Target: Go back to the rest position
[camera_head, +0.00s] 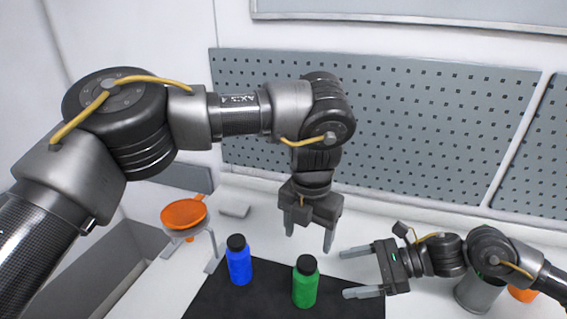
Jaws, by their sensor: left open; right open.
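My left gripper (309,240) points down above the far part of the table, its two fingers apart with nothing between them. It is above and behind the green bottle. My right gripper (347,273) comes in from the right, lies level with its fingers pointing left, and is open and empty. A green bottle (305,286) with a black cap stands upright on the black mat (262,305), just left of my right fingertips and apart from them. A blue bottle (239,264) with a black cap stands upright farther left on the mat.
An orange funnel (184,213) sits on a stand (211,252) at the left. A small grey block (235,211) lies behind. A grey cylinder (477,293) and an orange object (522,294) are partly hidden by my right arm. A pegboard (430,130) closes the back.

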